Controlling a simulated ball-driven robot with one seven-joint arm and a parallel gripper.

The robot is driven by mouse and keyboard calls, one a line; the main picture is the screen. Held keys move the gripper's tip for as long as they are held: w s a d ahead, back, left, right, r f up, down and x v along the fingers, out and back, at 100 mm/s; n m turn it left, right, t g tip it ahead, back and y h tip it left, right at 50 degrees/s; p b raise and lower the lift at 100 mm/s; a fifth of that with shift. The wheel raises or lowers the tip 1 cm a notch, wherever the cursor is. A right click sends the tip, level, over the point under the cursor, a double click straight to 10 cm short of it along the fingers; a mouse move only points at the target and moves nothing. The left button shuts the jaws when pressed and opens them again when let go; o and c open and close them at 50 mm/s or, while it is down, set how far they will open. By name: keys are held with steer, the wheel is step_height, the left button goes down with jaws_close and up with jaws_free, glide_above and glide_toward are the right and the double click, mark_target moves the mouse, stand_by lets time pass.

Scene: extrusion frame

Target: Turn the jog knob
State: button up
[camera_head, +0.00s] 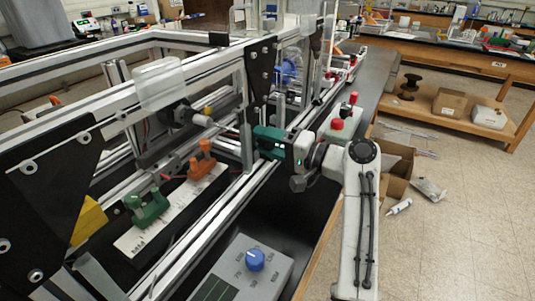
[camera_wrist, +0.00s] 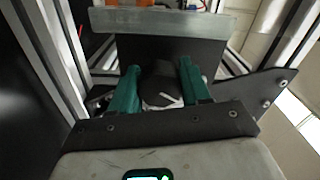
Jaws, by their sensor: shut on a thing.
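The jog knob (camera_wrist: 160,80) is a dark round knob with a white pointer line on its face. In the wrist view it sits between the two green fingers of my gripper (camera_wrist: 159,72), one on each side. My gripper is shut on it. In the head view my gripper (camera_head: 266,139) reaches in from the right to the side of the metal extrusion frame. There the knob is hidden by the frame and my gripper.
Aluminium extrusions (camera_head: 250,180) stand close around my gripper. A grey box with a blue dial (camera_head: 255,260) lies in front. Green (camera_head: 148,208) and orange (camera_head: 202,160) clamps sit on a white strip inside the frame. Floor at right is mostly open.

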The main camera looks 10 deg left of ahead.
steer(key=n+b, duration=0.2)
steer(key=f+n+b, duration=0.1)
steer(key=n+b, duration=0.1)
steer(key=b, duration=0.1)
steer(key=shift+n, duration=0.4)
steer(key=shift+a+n+b, duration=0.1)
steer(key=shift+n+b, duration=0.4)
steer(key=shift+b, duration=0.25)
steer(key=o, duration=1)
steer(key=shift+r, duration=0.3)
steer(key=shift+o, duration=0.2)
steer(key=v, duration=1.1)
